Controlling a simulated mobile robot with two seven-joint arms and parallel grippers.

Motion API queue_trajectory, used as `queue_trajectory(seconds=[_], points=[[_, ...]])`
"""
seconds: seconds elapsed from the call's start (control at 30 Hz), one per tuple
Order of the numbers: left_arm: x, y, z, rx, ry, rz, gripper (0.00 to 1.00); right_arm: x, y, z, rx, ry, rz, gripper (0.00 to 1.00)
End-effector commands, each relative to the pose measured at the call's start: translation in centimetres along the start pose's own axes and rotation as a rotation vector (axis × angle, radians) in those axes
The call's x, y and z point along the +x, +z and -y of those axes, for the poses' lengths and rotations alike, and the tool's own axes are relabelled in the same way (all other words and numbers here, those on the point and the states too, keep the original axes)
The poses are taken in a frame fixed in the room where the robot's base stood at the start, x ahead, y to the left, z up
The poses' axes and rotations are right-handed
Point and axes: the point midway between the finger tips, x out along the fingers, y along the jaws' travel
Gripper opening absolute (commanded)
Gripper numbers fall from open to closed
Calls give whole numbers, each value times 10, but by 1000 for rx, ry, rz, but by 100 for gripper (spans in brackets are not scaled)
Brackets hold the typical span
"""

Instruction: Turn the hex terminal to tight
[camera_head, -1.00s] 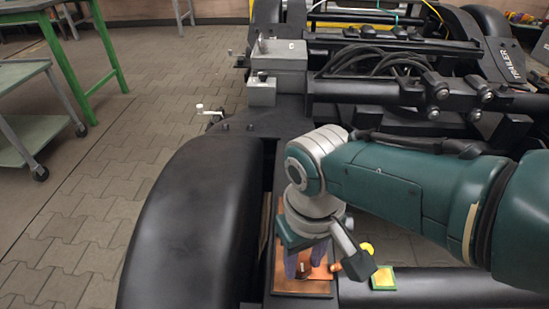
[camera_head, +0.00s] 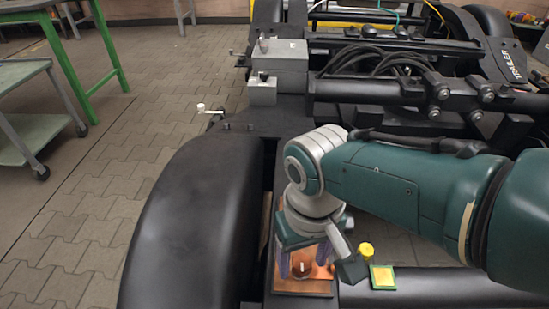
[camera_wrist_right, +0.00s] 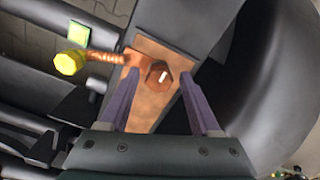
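The hex terminal (camera_head: 301,269) is a dark copper nut with a white mark, on a copper plate (camera_head: 316,288) at the bottom centre of the head view. In the right wrist view the hex terminal (camera_wrist_right: 158,74) sits near the middle of the plate (camera_wrist_right: 146,114). My right gripper (camera_head: 303,263) points down over the plate. In the right wrist view my right gripper (camera_wrist_right: 159,78) is open, with one purple finger on each side of the terminal and visible gaps between. The height of the fingertips above the plate is hard to judge. My left gripper is not in view.
A yellow knob (camera_head: 366,250), joined to a copper-coloured threaded piece (camera_wrist_right: 105,57), lies beside the plate. A yellow-green square (camera_head: 384,277) sits on the dark beam. A large black curved cover (camera_head: 195,220) stands close left. A grey box (camera_head: 277,56) sits farther back.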

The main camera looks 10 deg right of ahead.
Motion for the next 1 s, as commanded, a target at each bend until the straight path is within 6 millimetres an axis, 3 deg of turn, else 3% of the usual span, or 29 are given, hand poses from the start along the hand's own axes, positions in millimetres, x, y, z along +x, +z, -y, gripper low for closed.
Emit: queue_trajectory(seconds=[0.37, 0.8, 1.0], points=[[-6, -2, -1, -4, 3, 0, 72, -6, 0, 0, -1, 1, 1, 72], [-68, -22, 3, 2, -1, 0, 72, -85, 0, 0, 0, 0, -1, 72], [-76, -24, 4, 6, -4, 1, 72, -99, 1, 0, 0, 1, 2, 72]])
